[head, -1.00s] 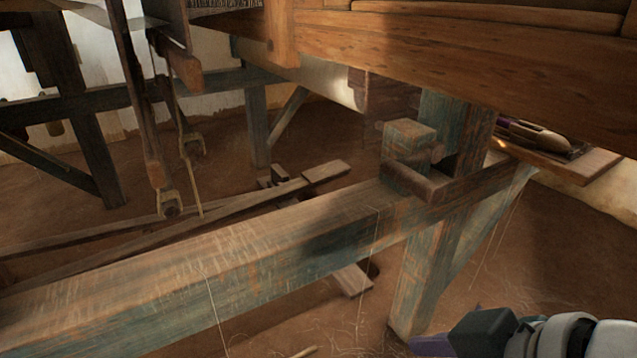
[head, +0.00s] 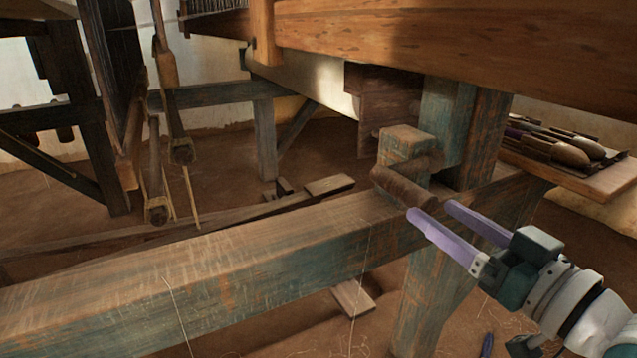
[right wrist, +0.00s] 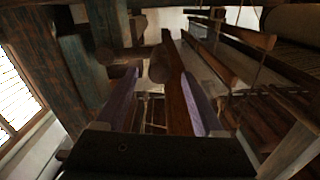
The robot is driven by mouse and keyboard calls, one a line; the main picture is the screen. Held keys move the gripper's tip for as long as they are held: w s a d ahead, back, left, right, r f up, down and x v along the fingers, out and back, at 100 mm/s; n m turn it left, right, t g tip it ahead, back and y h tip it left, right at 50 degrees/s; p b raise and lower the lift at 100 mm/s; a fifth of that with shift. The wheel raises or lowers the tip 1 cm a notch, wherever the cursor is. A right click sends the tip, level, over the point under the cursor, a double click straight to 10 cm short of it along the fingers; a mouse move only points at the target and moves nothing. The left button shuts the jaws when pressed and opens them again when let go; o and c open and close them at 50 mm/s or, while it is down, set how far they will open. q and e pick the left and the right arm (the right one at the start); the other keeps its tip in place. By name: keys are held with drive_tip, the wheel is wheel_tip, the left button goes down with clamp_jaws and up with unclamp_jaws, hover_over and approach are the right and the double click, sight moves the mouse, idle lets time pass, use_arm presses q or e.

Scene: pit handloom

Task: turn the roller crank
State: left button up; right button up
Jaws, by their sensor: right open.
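The roller crank's wooden grip (head: 402,187) is a short brown cylinder beside the worn blue-green block (head: 405,143) on top of the long beam. My right gripper (head: 432,209) has two lilac fingers, open, with their tips at the near end of the grip. In the head view I cannot tell whether they touch it. In the right wrist view the fingers (right wrist: 162,100) stand apart, and a rounded brown piece (right wrist: 159,68), which looks like the grip, shows beyond and between them. My left gripper is not in view.
The long weathered beam (head: 220,255) crosses the front and meets an upright post (head: 483,140). A thick wooden beam (head: 470,55) overhangs the crank. A ledge (head: 605,182) with shuttles (head: 568,150) is at the right. Cords and wooden pieces hang at the left.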

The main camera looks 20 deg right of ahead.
sight(419, 201)
drive_tip(key=w, duration=0.2)
drive_tip(key=w+b, duration=0.1)
drive_tip(key=w, duration=0.2)
drive_tip(key=shift+a, duration=0.2)
drive_tip(key=shift+s, duration=0.1)
clamp_jaws()
idle(1.1)
